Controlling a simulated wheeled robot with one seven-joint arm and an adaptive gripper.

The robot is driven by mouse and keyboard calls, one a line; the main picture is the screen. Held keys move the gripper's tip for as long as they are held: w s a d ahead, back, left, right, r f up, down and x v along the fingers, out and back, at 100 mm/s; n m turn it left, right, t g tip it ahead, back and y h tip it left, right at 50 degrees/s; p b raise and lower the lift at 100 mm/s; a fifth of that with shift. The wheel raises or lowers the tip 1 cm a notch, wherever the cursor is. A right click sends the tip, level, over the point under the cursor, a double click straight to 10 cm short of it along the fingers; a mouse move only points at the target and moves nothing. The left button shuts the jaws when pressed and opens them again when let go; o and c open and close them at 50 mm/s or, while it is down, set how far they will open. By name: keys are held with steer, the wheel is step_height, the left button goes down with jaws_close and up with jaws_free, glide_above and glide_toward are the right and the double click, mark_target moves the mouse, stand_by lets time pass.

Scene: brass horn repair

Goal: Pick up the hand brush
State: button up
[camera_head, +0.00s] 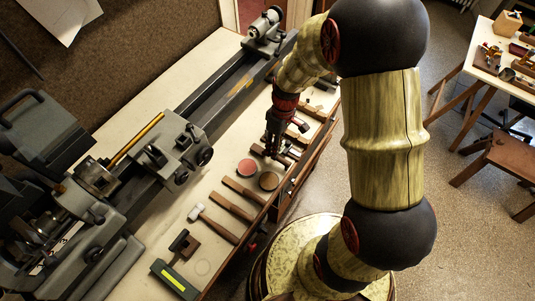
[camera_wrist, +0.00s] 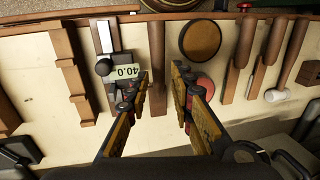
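My gripper (camera_wrist: 158,82) is open and points down at the bench, with its two fingers apart. A long brown wooden tool (camera_wrist: 157,50) lies on the bench between the fingers in the wrist view. It looks like the hand brush, but I see no bristles and cannot be sure.
A brown disc (camera_wrist: 200,40) and a red disc (camera_wrist: 203,88) lie to the right. Wooden-handled tools and a white-headed hammer (camera_head: 213,223) lie along the bench. A grey lathe (camera_head: 160,150) stands behind.

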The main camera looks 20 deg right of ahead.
steer(key=f, duration=0.3)
steer(key=f+b, duration=0.1)
steer(key=shift+s+a+f, duration=0.25)
steer(key=shift+f, duration=0.1)
steer(key=shift+c, duration=0.6)
steer(key=c, duration=0.4)
jaws_close()
